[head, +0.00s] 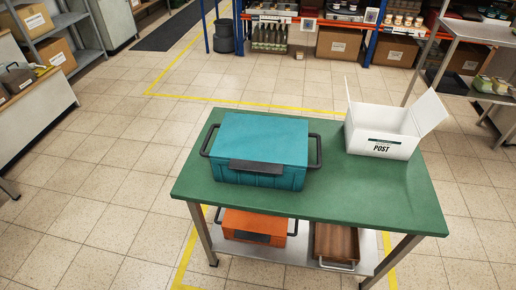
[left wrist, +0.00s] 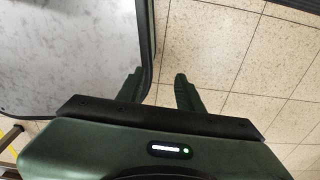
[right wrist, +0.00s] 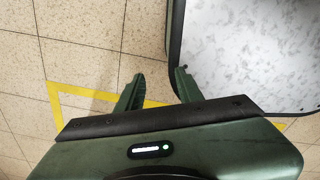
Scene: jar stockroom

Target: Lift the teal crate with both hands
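The teal crate (head: 262,148) sits closed on the green-topped table (head: 375,196), toward its left half. It has a dark handle on its left side (head: 210,139) and one on its right side (head: 315,151), and a dark plate on its front. My grippers are not in the head view. In the left wrist view my left gripper (left wrist: 157,86) is open and empty, above the tiled floor and a pale grey surface. In the right wrist view my right gripper (right wrist: 157,84) is open and empty, above the floor beside a similar pale surface. The crate is in neither wrist view.
A white open box marked POST (head: 382,135) stands at the table's back right. An orange crate (head: 254,227) and a brown wooden box (head: 337,243) are on the lower shelf. Stocked shelving (head: 345,25) lines the back. Tiled floor is clear around the table.

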